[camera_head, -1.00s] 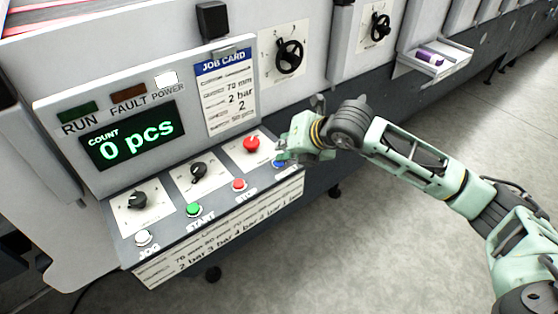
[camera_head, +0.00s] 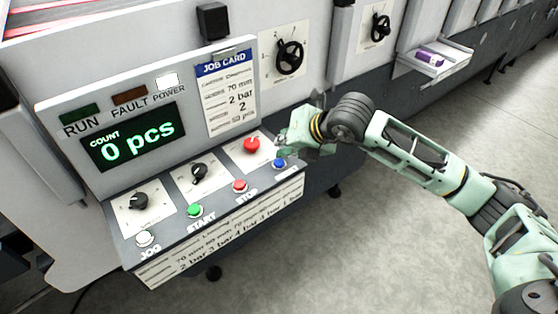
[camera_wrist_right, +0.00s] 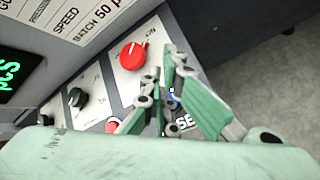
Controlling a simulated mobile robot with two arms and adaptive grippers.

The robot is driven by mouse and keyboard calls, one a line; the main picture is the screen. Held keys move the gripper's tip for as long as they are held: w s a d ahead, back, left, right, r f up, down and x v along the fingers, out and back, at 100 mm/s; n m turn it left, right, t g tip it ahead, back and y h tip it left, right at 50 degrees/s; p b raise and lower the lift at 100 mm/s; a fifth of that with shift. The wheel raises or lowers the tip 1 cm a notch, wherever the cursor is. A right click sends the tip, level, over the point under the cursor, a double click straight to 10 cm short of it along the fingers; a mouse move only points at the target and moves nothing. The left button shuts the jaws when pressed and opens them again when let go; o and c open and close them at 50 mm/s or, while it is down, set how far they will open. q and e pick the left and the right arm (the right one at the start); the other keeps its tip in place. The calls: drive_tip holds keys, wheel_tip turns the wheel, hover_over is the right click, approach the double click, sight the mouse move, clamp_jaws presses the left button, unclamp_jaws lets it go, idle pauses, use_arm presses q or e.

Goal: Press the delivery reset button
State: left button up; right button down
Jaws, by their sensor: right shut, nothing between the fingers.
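The blue button (camera_head: 280,163) sits at the right end of the front row on the sloped control panel (camera_head: 222,208). In the right wrist view the blue button (camera_wrist_right: 172,97) shows partly between the finger links, beside a label of which only "SE" is readable. My right gripper (camera_head: 283,146) is shut and empty, just above and behind the blue button in the head view. A small gap seems to lie between them; contact cannot be told. My left gripper is out of view.
A red rotary knob (camera_head: 251,145) stands close left of my right gripper. Red (camera_head: 240,186), green (camera_head: 195,211) and white (camera_head: 145,238) buttons line the front row. Two black selectors stand behind them. The display (camera_head: 133,137) reads 0 pcs, and the POWER lamp (camera_head: 167,80) is bright.

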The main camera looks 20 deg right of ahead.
wheel_tip(320, 180, up, 5)
drive_tip(key=shift+f+p, duration=0.1)
drive_tip(key=shift+p, duration=0.9)
idle(0.3)
